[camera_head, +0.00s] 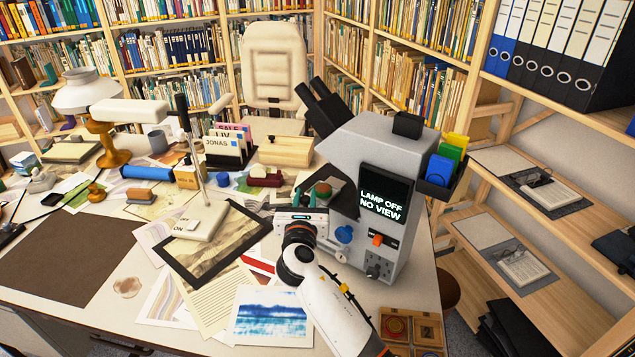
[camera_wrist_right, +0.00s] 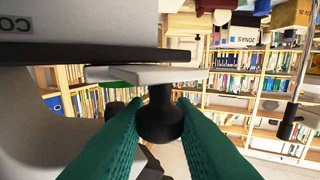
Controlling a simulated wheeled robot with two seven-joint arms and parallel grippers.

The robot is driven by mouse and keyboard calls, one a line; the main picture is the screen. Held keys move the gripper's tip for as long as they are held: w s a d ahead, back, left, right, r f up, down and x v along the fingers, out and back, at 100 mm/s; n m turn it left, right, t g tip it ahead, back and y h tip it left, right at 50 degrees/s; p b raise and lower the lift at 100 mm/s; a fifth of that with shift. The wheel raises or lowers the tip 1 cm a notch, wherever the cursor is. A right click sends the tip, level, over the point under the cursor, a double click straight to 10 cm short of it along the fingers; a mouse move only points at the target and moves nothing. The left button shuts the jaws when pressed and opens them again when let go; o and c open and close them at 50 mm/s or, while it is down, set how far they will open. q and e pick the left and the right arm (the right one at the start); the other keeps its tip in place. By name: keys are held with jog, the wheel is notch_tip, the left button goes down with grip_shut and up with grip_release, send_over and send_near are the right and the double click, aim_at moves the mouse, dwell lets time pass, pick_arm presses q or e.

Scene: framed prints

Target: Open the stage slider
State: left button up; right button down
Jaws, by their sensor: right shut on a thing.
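The grey microscope (camera_head: 385,160) stands at the right of the desk, with a screen (camera_head: 383,200) reading "LAMP OFF NO VIEW". My right gripper (camera_head: 320,190) is at its left side, at stage height. In the right wrist view, the green fingers of my right gripper (camera_wrist_right: 160,112) are shut on a black knob (camera_wrist_right: 160,130). The knob joins a thin light grey plate, the stage slider (camera_wrist_right: 145,74), lying against a darker slab of the microscope. In the head view my gripper hides the knob and slider. My left gripper is not in view.
An orange switch (camera_head: 377,239) and blue knob (camera_head: 344,234) are on the microscope, close to my right arm. Prints (camera_head: 270,315) lie in front. The brown desk mat (camera_head: 60,260) is clear.

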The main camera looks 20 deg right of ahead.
pick_arm(q)
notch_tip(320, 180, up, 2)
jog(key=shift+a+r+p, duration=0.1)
jog(key=shift+p, duration=0.55)
pick_arm(e)
jog(key=s+a, duration=0.4)
jog(key=a, duration=0.1)
jog(key=shift+a, duration=0.15)
jog(key=shift+f, duration=0.1)
jog(key=c, duration=1.2)
grip_release()
jog(key=shift+c, duration=0.2)
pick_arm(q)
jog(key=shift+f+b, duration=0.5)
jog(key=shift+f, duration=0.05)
pick_arm(e)
jog(key=v, duration=1.2)
